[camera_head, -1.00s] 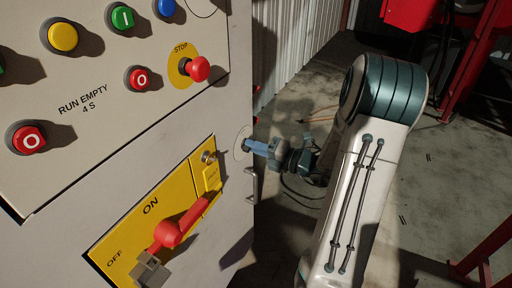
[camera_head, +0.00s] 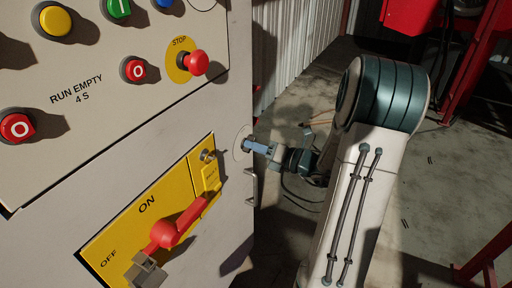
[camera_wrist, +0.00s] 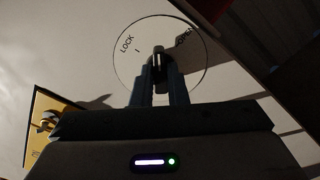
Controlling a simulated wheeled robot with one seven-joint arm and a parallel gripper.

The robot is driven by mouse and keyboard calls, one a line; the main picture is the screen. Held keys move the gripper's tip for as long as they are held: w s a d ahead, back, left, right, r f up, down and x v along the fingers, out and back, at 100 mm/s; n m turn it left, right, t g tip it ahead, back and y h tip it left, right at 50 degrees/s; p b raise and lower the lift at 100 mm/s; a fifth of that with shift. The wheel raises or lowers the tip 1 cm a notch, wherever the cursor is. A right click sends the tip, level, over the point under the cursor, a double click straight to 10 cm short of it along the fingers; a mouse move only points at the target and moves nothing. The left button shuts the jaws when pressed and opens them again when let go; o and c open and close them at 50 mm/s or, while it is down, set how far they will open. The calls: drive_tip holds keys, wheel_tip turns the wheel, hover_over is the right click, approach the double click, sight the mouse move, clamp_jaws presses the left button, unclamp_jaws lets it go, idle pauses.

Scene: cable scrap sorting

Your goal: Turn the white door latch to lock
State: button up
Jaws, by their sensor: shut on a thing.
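The door latch (camera_wrist: 157,52) sits at the middle of a round white dial plate (camera_wrist: 190,72) in the wrist view. The plate reads LOCK at its upper left and OPEN at its upper right. The visible part of the latch points roughly up the picture, between the two words. My gripper (camera_wrist: 159,68) is shut on the latch, with a finger on each side; the fingers hide its lower part. In the head view my gripper (camera_head: 250,146) meets the cabinet's right edge, and the latch is mostly hidden there.
A yellow switch panel (camera_head: 120,240) with a red handle (camera_head: 168,232) lies left of and below my gripper. A red stop button (camera_head: 196,63) sticks out above it. A grey door handle (camera_head: 251,187) is just below.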

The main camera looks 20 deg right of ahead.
drive_tip(key=shift+f+n+b, duration=0.15)
drive_tip(key=shift+n+b, duration=1.1)
drive_tip(key=shift+n, duration=0.85)
drive_tip(key=shift+n+b, duration=0.6)
drive_tip(key=shift+b, duration=0.2)
drive_tip(key=shift+n+b, duration=2.3)
drive_tip(key=shift+n, duration=0.3)
drive_tip(key=o, duration=0.9)
drive_tip(key=shift+c, duration=0.2)
